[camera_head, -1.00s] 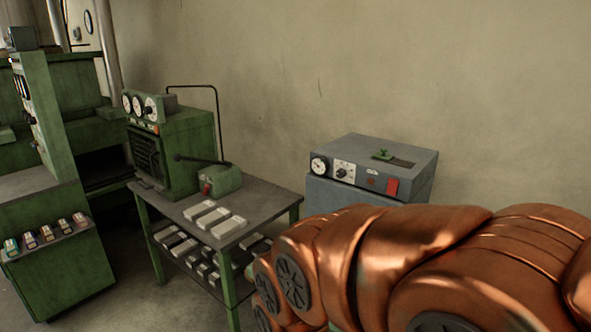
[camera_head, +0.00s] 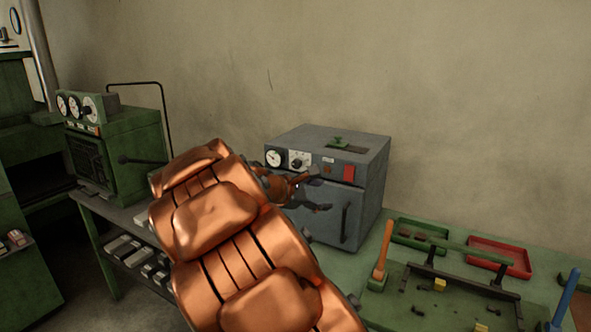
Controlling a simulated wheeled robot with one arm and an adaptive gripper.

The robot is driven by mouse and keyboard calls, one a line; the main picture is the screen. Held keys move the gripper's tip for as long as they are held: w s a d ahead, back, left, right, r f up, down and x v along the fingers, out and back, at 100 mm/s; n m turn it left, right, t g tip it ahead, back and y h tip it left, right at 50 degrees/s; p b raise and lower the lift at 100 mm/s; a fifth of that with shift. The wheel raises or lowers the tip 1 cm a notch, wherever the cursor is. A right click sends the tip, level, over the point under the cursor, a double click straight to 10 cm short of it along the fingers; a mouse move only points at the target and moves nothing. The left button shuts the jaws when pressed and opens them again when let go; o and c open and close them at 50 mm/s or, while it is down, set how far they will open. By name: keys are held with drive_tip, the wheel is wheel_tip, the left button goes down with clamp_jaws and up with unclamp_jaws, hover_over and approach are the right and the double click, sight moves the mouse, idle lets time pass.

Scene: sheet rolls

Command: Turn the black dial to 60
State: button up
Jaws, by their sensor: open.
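A grey box-shaped unit (camera_head: 357,217) with a front door stands on the green bench. Its top front panel carries a small black dial (camera_head: 296,164) on a white plate, beside a round white gauge (camera_head: 274,158). The dial's numbers are too small to read. My gripper (camera_head: 323,191) is open and empty, in front of the unit below the panel, with its fingers pointing right. It overlaps the unit in the picture; I cannot tell the gap. My copper arm hides the unit's lower left.
On the bench at right are a green tray (camera_head: 418,247), a red tray (camera_head: 526,272) and an orange-handled lever (camera_head: 382,250).

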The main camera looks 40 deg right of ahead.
drive_tip(key=w+d+n+t+h, duration=0.25)
drive_tip(key=w+d+n, duration=0.3)
drive_tip(key=w, duration=0.45)
drive_tip(key=n+t+h+b, duration=0.15)
drive_tip(key=n+t, duration=0.25)
drive_tip(key=n, duration=0.4)
approach(295, 166)
drive_tip(key=d, duration=0.3)
drive_tip(key=shift+w+p+x, duration=0.2)
drive_tip(key=shift+p+x, duration=0.3)
drive_tip(key=shift+x, duration=1.35)
drive_tip(key=shift+w+p+x, duration=0.15)
drive_tip(key=shift+p+x, duration=0.35)
drive_tip(key=shift+x, duration=1.3)
drive_tip(key=shift+r, duration=0.1)
drive_tip(key=shift+a, duration=0.1)
drive_tip(key=shift+c, duration=0.2)
clamp_jaws()
